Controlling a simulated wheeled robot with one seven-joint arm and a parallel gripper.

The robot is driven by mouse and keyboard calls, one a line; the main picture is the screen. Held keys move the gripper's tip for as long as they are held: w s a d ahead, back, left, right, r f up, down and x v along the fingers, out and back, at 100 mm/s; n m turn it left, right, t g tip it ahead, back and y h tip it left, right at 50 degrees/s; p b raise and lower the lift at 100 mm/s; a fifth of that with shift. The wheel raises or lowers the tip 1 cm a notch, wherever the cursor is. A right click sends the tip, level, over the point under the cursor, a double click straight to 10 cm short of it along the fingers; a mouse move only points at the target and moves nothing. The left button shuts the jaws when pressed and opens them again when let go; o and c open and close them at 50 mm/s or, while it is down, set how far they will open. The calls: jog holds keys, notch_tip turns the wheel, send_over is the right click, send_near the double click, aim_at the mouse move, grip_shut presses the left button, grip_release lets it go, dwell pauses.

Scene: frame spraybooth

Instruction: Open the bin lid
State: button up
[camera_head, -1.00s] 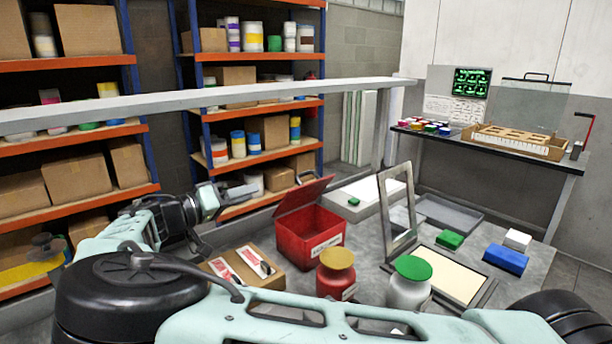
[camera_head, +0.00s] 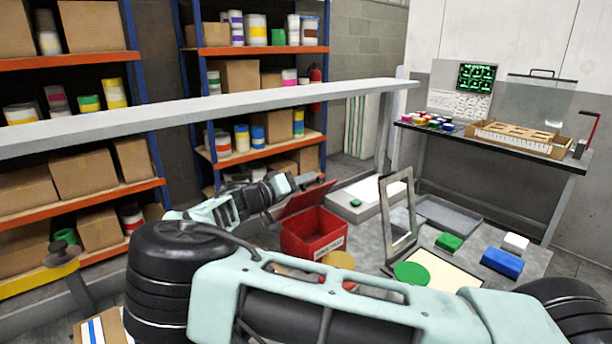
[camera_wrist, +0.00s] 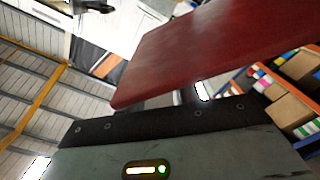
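The red bin (camera_head: 313,236) stands on the work table, with a white label on its front. Its red lid (camera_head: 304,199) is raised and tilted up, so the bin's inside partly shows. In the wrist view the lid (camera_wrist: 215,45) is a large red panel across the upper middle, close to the camera. My gripper (camera_head: 303,181) is just behind the lid's upper edge in the head view. Whether it touches the lid, and how its fingers stand, I cannot tell. The lid's handle is not visible now.
A grey upright frame (camera_head: 387,218), a green block (camera_head: 448,242), a blue block (camera_head: 502,262) and a white block (camera_head: 515,243) are right of the bin. A grey rail (camera_head: 210,109) crosses above. My arm hides the table's front.

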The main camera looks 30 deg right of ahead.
jog(key=shift+w+d, duration=0.1)
jog(key=shift+d, duration=0.45)
grip_shut()
